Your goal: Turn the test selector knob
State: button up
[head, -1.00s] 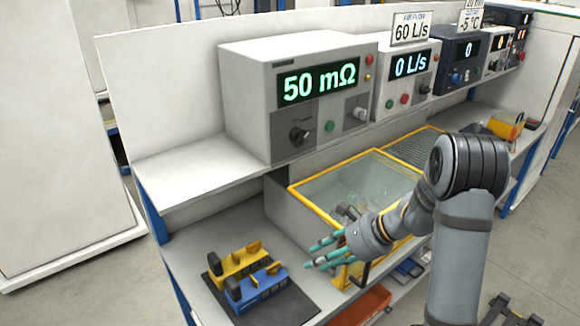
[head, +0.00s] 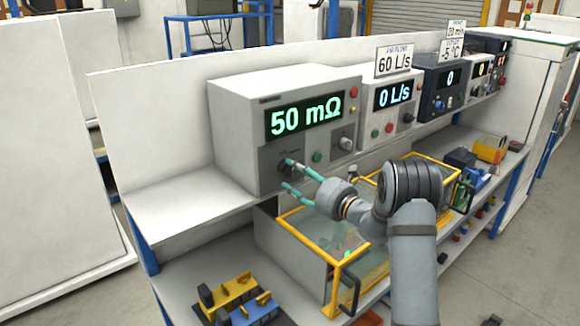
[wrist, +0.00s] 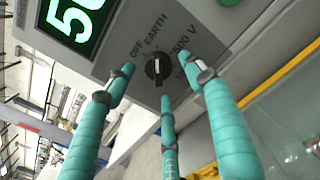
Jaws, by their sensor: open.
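The test selector knob (wrist: 157,69) is a round black knob with a white pointer mark. It sits on the grey lower panel of the "50 mΩ" tester (head: 225,125), and labels OFF, EARTH and 500 V surround it. In the head view the knob (head: 284,166) is partly covered by my fingers. My gripper (head: 288,174) has teal fingers and is open at the front of the knob. In the wrist view my gripper (wrist: 163,85) has its fingers spread around the knob, with gaps between them and it. I cannot tell whether any fingertip touches the panel.
A yellow-framed clear box (head: 297,234) stands below the shelf under my arm. A green button (head: 317,156) and another knob (head: 346,144) are to the right on the tester. Yellow and blue clamps (head: 228,291) lie on the lower bench.

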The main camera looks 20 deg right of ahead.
aim_at(290, 173)
jog(key=shift+p+x, duration=0.4)
jog(key=shift+x, duration=1.15)
jog(key=shift+c, duration=0.8)
jog(key=shift+s+f, duration=0.1)
jog(key=c, duration=1)
jog(key=shift+o, duration=0.2)
